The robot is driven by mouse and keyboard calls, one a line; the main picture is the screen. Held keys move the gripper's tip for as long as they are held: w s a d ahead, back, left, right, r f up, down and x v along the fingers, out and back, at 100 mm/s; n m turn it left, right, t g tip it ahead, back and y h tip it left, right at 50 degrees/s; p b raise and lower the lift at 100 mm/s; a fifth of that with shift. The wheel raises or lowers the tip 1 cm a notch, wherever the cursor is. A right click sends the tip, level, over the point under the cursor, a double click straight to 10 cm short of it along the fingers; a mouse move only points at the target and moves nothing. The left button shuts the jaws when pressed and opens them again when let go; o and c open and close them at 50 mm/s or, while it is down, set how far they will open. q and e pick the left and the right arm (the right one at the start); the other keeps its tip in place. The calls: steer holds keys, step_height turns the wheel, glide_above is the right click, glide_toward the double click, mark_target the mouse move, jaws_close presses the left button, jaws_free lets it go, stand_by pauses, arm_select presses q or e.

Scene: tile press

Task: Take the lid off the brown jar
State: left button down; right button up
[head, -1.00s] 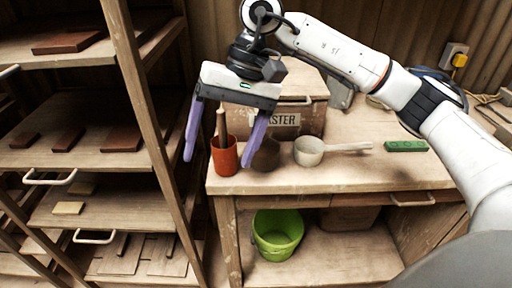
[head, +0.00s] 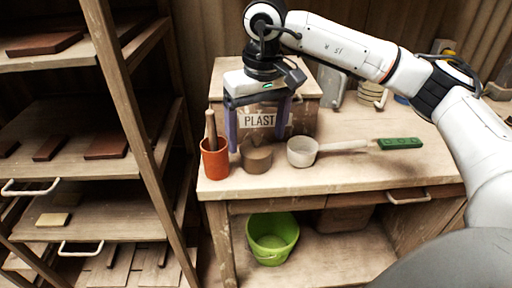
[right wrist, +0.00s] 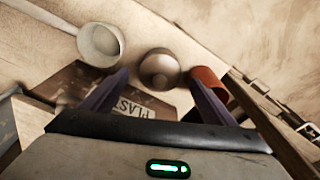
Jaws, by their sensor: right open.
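The brown jar (head: 257,160) stands upright on the workbench, between an orange-red pot and a white dipper. In the right wrist view the round brown lid (right wrist: 160,68) with a small centre knob shows from above, on the jar. My right gripper (head: 257,143) is open and empty, with its purple fingers pointing down. In the head view its fingers appear on either side of the jar's top, a little behind it. In the right wrist view the lid lies between and just beyond the fingertips. I cannot see contact. My left gripper is not in view.
The orange-red pot (head: 215,160) with a wooden handle in it stands close left of the jar. The white dipper (head: 303,152) is close right. A wooden box labelled PLAST (head: 308,118) is behind. A green block (head: 400,143) lies farther right. A shelf rack (head: 140,110) stands left.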

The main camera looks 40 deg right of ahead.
steer(key=shift+w+f, duration=0.1)
steer(key=shift+f, duration=0.8)
steer(key=shift+c, duration=0.5)
steer(key=shift+r, duration=0.1)
steer(key=c, duration=1.3)
